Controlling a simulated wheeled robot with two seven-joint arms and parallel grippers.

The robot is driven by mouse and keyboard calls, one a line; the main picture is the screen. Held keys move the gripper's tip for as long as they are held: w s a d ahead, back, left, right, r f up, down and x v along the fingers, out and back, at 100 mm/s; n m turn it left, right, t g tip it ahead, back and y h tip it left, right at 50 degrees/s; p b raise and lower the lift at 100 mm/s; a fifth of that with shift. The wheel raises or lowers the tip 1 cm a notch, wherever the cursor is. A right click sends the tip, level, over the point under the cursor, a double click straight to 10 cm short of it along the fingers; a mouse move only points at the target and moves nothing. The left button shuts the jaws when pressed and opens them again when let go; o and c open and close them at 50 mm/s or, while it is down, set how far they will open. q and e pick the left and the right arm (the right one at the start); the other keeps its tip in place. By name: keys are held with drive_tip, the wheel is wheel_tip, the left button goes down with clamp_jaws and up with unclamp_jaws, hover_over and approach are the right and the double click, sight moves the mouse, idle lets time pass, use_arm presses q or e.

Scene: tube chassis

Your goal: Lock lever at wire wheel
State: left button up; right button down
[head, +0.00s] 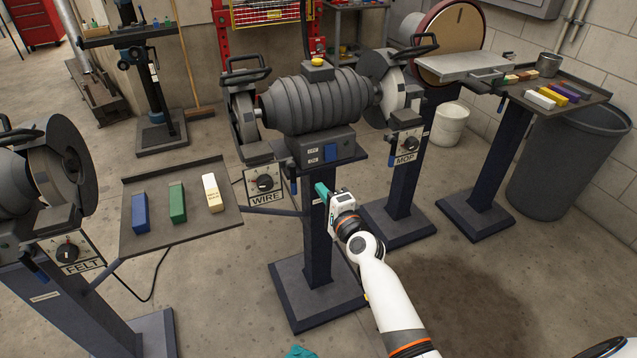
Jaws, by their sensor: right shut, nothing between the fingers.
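The wire wheel (243,118) is at the left end of the ribbed grey grinder (315,100), under a dark guard. Below it hangs a plate marked WIRE (266,197) with a black knob (264,182). A small blue lever-like part (293,187) shows just right of that plate; its setting is too small to tell. My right gripper (321,190) is shut and empty, its teal fingertips in front of the grinder's post, right of the blue part and apart from it in the picture. A teal tip at the bottom edge seems to be my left gripper (300,352); the rest is out of frame.
A tray (155,245) with blue, green and cream bars stands at left, by the FELT machine (68,253). The MOP wheel (392,88) is at the grinder's right end. A right-hand tray (590,97) and grey bin (560,165) stand farther back.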

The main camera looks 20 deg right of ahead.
drive_tip(key=s, duration=0.5)
drive_tip(key=shift+s+d, duration=0.3)
drive_tip(key=shift+s, duration=0.1)
